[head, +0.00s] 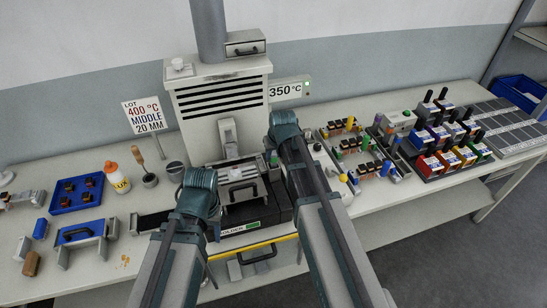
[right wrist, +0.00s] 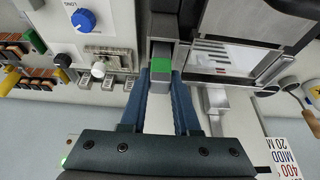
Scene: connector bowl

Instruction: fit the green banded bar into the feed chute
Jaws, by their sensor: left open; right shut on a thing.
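In the right wrist view, the blue fingers of my right gripper (right wrist: 160,76) are shut on the green banded bar (right wrist: 161,66). The bar is grey with a bright green band across it. Its far end points into a pale upright channel, which looks like the feed chute (right wrist: 161,22). I cannot tell how deep the bar sits there.
A grey furnace (head: 222,98) with a 350 °C display (head: 286,90) stands behind my arms. A blue tray (head: 76,194), a yellow-labelled bottle (head: 117,177) and a clamp fixture (head: 82,236) are at left. Boards and coloured bins (head: 440,140) crowd the right side.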

